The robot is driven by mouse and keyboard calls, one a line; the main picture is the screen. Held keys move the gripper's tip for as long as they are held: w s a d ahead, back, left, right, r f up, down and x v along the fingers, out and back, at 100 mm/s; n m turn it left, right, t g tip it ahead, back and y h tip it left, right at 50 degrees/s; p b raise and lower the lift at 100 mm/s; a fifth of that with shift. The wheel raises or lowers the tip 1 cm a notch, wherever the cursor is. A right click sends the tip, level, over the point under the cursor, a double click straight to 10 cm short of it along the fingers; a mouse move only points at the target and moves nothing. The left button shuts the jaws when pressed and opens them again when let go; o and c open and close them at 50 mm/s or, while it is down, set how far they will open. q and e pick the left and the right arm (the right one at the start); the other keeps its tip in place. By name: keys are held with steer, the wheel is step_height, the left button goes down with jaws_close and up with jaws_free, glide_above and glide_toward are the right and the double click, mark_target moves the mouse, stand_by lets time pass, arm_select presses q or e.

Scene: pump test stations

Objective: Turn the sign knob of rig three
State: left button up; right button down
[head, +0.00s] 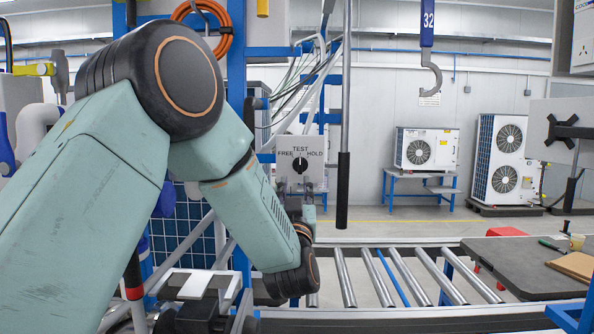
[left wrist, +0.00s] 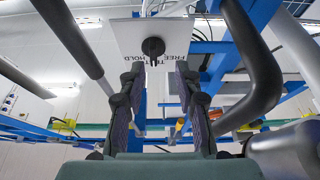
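The sign (head: 287,152) is a pale plate marked TEST, FREE and HOLD, with a round black knob (head: 300,164) in its middle. In the left wrist view the sign (left wrist: 190,38) appears upside down at the top, and the knob (left wrist: 153,47) shows just beyond the fingertips. My left gripper (left wrist: 159,72) is open and empty, its two fingers apart below the knob in that view. In the head view my left gripper (head: 296,190) is small and just below the sign. I cannot tell whether a finger touches the plate. My right gripper is not in view.
A blue frame (head: 237,60) and a dark vertical pole (head: 343,190) stand close to the sign. A roller conveyor (head: 400,278) runs below to the right. A hook (head: 430,75) marked 32 hangs at the upper right. A dark table (head: 525,270) stands at the right.

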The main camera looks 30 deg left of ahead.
mark_target(300, 167)
arm_select(q)
steer(key=p+x, duration=0.1)
steer(key=x, duration=0.5)
steer(key=shift+w+r, duration=0.2)
steer(key=shift+s+d+r, duration=0.1)
steer(key=shift+d+r, duration=0.15)
steer(key=shift+d, duration=0.4)
steer(key=shift+d+r, duration=0.1)
steer(key=shift+d, duration=0.1)
steer(key=shift+c, duration=0.7)
steer(key=shift+s, duration=0.1)
steer(key=shift+c, duration=0.8)
steer(key=shift+a+f, duration=0.25)
steer(key=shift+a, duration=0.3)
steer(key=c, duration=0.3)
jaws_close()
steer(key=shift+w+d, duration=0.25)
steer(key=shift+a, duration=0.1)
